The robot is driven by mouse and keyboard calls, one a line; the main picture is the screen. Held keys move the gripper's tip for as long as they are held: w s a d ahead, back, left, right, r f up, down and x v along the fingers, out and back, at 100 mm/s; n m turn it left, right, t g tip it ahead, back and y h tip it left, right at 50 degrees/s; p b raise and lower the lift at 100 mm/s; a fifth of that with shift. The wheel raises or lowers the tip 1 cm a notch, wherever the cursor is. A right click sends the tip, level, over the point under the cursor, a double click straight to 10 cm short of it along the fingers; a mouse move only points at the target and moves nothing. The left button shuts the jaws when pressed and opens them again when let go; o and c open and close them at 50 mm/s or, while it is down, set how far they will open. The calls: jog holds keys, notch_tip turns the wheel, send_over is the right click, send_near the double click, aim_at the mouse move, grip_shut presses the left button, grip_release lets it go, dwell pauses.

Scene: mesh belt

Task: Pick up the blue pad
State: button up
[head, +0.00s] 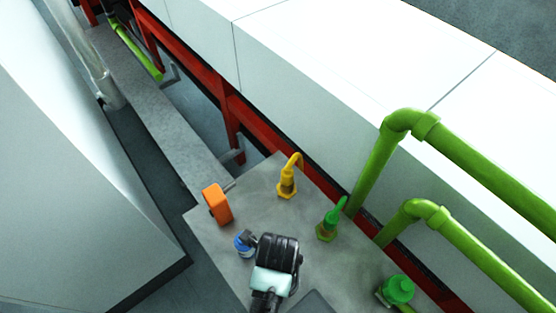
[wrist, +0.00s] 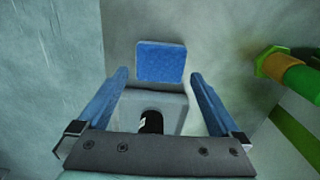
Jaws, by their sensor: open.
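The blue pad (wrist: 161,61) shows in the wrist view as a flat, square, speckled blue face on a grey surface, ahead of my fingertips. My gripper (wrist: 158,76) is open, with one blue finger on each side and the pad centred between their lines. Nothing is held, and I cannot tell how far the pad is from the fingertips. A grey block with a dark cylinder (wrist: 150,122) shows below the pad, between the fingers. In the head view a small blue piece (head: 243,243) shows beside my wrist; I cannot tell whether it is the pad or my fingers.
Thick green pipes (head: 455,235) rise at the right. A white machine wall (head: 290,110) stands behind.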

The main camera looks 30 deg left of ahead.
jog(key=shift+f+p, duration=0.3)
jog(key=shift+f, duration=1.85)
jog(key=c, duration=1)
jog(key=shift+o, duration=0.2)
notch_tip(320, 180, up, 10)
jog(key=shift+b, duration=0.35)
